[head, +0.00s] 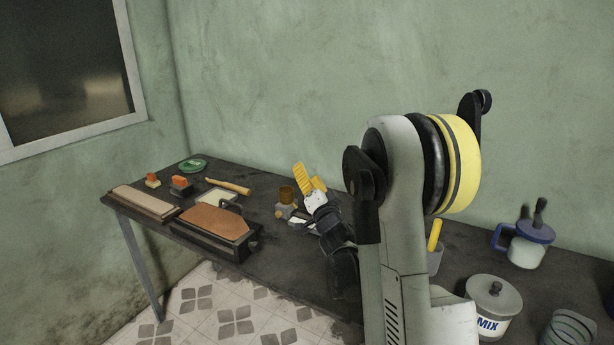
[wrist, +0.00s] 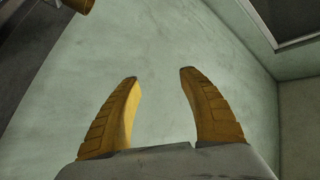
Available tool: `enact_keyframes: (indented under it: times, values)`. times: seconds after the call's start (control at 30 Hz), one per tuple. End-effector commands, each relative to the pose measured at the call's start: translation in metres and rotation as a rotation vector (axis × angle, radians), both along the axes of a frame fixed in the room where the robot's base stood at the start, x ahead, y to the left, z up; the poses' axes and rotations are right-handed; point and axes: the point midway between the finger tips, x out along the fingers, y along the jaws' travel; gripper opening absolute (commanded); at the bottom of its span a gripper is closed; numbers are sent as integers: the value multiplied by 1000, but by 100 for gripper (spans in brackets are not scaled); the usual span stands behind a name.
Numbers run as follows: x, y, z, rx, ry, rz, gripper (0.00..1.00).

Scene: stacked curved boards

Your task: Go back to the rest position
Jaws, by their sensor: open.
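My gripper (head: 311,182) is raised above the dark table (head: 270,230) in the head view, with its yellow fingers pointing up and to the left. In the wrist view my gripper (wrist: 160,85) has its two yellow fingers spread apart with nothing between them. Behind the fingers the wrist view shows the bare green wall. My arm stands in the middle of the head view and hides part of the table.
A brown curved board (head: 215,221) lies on a dark block, beside a long pale board (head: 146,203) at the table's left end. An amber jar (head: 288,195) stands near my gripper. A MIX jar (head: 493,305) and a blue-lidded jug (head: 530,245) stand at right.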

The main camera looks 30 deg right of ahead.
Motion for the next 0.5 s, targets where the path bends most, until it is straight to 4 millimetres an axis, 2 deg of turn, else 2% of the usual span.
enact_keyframes:
  times: [0.33, 0.5]
  values:
    - [-1, 3, 4, -6, 12, -6, 50]
    - [-11, 23, 23, -49, 129, -59, 50]
